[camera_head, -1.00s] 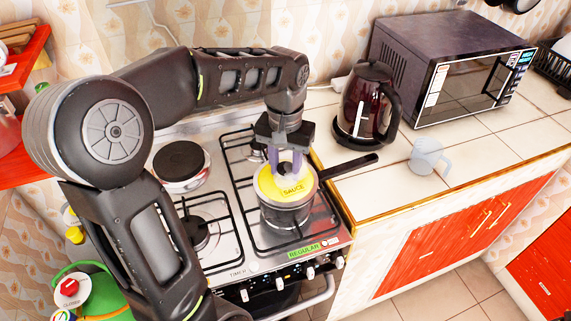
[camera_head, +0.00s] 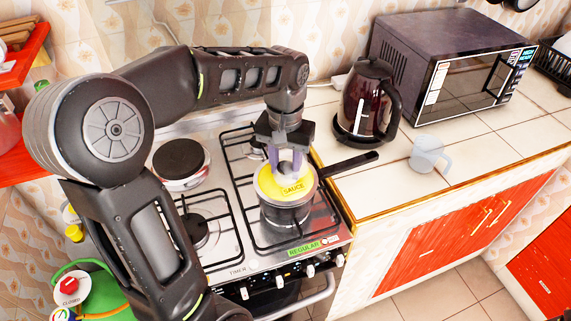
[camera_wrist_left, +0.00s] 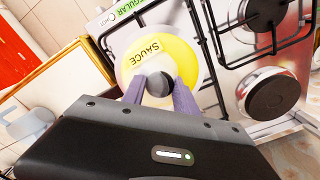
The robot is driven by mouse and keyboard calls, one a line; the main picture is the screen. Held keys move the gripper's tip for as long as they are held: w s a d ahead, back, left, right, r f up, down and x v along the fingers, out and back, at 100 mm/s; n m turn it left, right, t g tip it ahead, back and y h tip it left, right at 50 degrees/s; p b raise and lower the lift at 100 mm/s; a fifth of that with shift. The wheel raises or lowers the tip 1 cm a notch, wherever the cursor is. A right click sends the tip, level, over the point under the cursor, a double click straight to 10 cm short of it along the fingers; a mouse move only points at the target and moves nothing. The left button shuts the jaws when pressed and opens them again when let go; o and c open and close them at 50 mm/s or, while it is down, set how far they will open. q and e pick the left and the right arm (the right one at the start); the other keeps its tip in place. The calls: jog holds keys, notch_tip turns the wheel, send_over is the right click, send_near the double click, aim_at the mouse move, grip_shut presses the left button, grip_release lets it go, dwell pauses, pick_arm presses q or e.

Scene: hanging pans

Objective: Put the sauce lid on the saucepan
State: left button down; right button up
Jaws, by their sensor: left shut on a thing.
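The sauce lid (camera_head: 294,187) is yellow and grey with the word SAUCE on it and a dark knob. It lies over the mouth of the saucepan (camera_head: 287,212), which stands on the right front burner with its black handle pointing right. My left gripper (camera_head: 286,166) comes down from above, shut on the lid's knob. In the left wrist view the fingers (camera_wrist_left: 160,92) sit on both sides of the knob, and the lid (camera_wrist_left: 152,58) hides the pan's inside. Whether the lid is fully seated on the rim I cannot tell. My right gripper is out of view.
The stove (camera_head: 220,262) has other burners, one with a solid dark plate (camera_head: 180,160). A dark red kettle (camera_head: 366,103), a microwave (camera_head: 450,68) and a clear mug (camera_head: 429,155) stand on the tiled counter (camera_head: 385,185) to the right. The counter's front part is mostly free.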

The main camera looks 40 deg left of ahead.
pick_arm(q)
jog(key=shift+f, duration=0.2)
dwell(0.5)
jog(key=c, duration=0.9)
grip_release()
notch_tip(320, 180, up, 8)
jog(key=shift+f+b, duration=0.1)
jog(key=shift+b, duration=0.2)
jog(key=shift+s+f, duration=0.1)
